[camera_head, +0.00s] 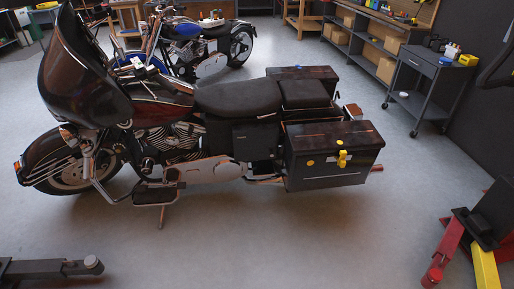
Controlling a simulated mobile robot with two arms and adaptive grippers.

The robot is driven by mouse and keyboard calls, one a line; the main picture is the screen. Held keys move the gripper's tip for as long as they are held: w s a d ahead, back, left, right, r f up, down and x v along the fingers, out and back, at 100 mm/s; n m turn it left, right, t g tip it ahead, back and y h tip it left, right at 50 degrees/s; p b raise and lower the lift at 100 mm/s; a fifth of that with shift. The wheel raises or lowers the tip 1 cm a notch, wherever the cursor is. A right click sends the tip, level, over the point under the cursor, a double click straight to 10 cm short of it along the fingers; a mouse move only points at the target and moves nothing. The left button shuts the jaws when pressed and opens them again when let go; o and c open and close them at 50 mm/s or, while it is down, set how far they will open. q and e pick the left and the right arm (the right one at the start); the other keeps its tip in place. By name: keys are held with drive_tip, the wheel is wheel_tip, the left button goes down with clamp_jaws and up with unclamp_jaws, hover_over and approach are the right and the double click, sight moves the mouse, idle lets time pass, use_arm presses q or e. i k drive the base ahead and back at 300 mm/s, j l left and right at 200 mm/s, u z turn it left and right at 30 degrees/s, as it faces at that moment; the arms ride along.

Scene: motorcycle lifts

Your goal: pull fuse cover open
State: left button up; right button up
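A dark red and black touring motorcycle (215,172) stands side-on on the grey floor, its front to the left. A black side panel (255,139) sits flush below the seat (238,97) and looks shut. It may be the fuse cover, but the view is too small to be sure. Behind it is a black hard saddlebag (325,172) with a closed lid, a yellow latch-like part (342,158) and a round yellow spot. Neither of my grippers can be made out in this view.
A second, blue motorcycle (187,30) stands behind. A dark wheeled cart (432,82) and shelving with boxes (386,69) are at the back right. Red and yellow lift parts (484,262) stand at lower right, a dark arm-like bar (45,269) lower left. Floor in front is clear.

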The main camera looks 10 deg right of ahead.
sight(255, 141)
drive_tip(key=i+u, duration=0.1)
drive_tip(key=i, duration=0.35)
drive_tip(key=i+l+u, duration=0.1)
drive_tip(key=i, duration=0.3)
